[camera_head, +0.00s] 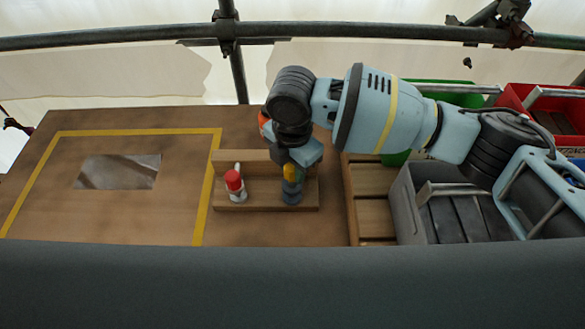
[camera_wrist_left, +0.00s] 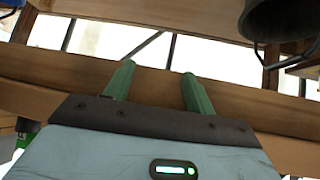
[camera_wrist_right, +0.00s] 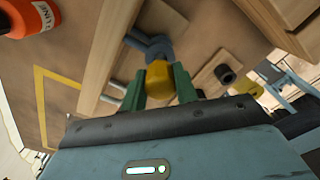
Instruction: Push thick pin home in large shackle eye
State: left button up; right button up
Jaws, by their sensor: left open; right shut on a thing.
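My right gripper (camera_head: 291,163) is over the right end of a small wooden stand (camera_head: 262,206). It is shut on a yellow pin head (camera_head: 290,172), which also shows between the green fingers in the right wrist view (camera_wrist_right: 158,82). Directly below and touching or very close to the yellow part is a blue-grey shackle (camera_head: 291,195); it shows beyond the yellow part in the right wrist view (camera_wrist_right: 150,46). How deep the pin sits in the eye is hidden. A red-topped grey piece (camera_head: 235,184) stands at the stand's left end. My left gripper (camera_wrist_left: 156,74) is open and empty.
A yellow-taped area (camera_head: 130,190) with a grey plate (camera_head: 118,171) lies left of the stand. A grey crate (camera_head: 410,200) stands to the right, with green and red bins (camera_head: 525,98) behind. An orange cylinder (camera_wrist_right: 30,18) stands near the stand.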

jog(key=shift+r+p, duration=0.3)
jog(key=shift+r, duration=0.6)
jog(key=shift+p, duration=0.35)
dwell(1.7)
jog(key=shift+f+b, duration=0.4)
jog(key=shift+f, duration=1.5)
jog(key=shift+f, duration=0.3)
